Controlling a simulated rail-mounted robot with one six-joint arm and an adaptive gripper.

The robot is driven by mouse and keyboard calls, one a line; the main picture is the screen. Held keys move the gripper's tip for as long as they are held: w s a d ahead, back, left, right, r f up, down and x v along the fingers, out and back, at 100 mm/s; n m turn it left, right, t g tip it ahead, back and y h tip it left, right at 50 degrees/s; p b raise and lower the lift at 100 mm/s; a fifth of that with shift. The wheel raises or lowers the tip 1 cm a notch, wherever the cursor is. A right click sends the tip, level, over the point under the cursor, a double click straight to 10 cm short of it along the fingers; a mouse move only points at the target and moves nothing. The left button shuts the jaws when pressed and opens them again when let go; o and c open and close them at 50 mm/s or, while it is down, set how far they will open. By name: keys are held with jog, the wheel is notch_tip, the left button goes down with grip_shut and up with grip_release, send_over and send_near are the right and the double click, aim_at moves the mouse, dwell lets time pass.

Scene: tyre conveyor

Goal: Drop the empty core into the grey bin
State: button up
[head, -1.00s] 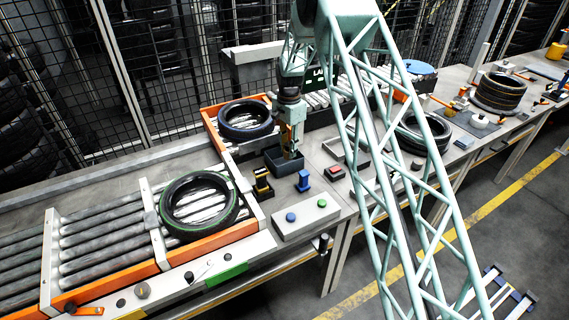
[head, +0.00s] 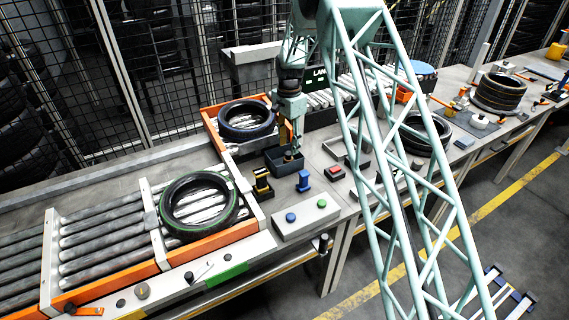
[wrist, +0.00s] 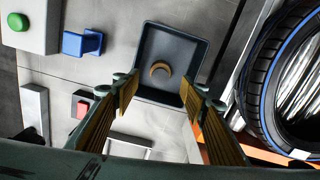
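The grey bin (wrist: 146,88) is a dark square tray, seen from above in the wrist view. In the head view the bin (head: 272,167) stands on the bench beside the conveyor. A small brown, ring-like core (wrist: 161,68) shows within the bin's walls and appears to be on its floor. Its dark middle and shadowed side make its exact pose hard to tell. My gripper (wrist: 161,90) is open over the near part of the bin, its two ridged yellow fingers apart with nothing between them. In the head view my gripper (head: 290,146) is just above the bin.
A tyre (head: 246,120) lies on rollers close behind the bin; another tyre (head: 199,203) lies on the front-left rollers. A blue block (head: 303,181), a yellow-and-black fixture (head: 262,183) and a button box (head: 305,218) stand in front of the bin.

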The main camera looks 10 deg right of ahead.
notch_tip(320, 180, up, 9)
dwell(0.5)
jog(key=shift+r, duration=0.15)
dwell(0.7)
jog(key=s+r+n+t+b, duration=0.1)
jog(key=s+r+n, duration=0.1)
jog(key=s+r, duration=0.6)
jog(key=s+r+n, duration=0.1)
jog(key=s+r, duration=0.4)
jog(key=r, duration=0.6)
jog(key=s+r+n+t+b, duration=0.1)
jog(key=s+r+n, duration=0.1)
jog(key=s+r, duration=0.5)
jog(key=s+r+n, duration=0.2)
jog(key=s+r, duration=0.2)
jog(key=s, duration=0.7)
jog(key=s+f+n+t+b, duration=0.2)
jog(key=s+n, duration=0.3)
jog(key=s, duration=3.1)
jog(key=shift+s+n, duration=0.3)
jog(key=shift+n, duration=0.1)
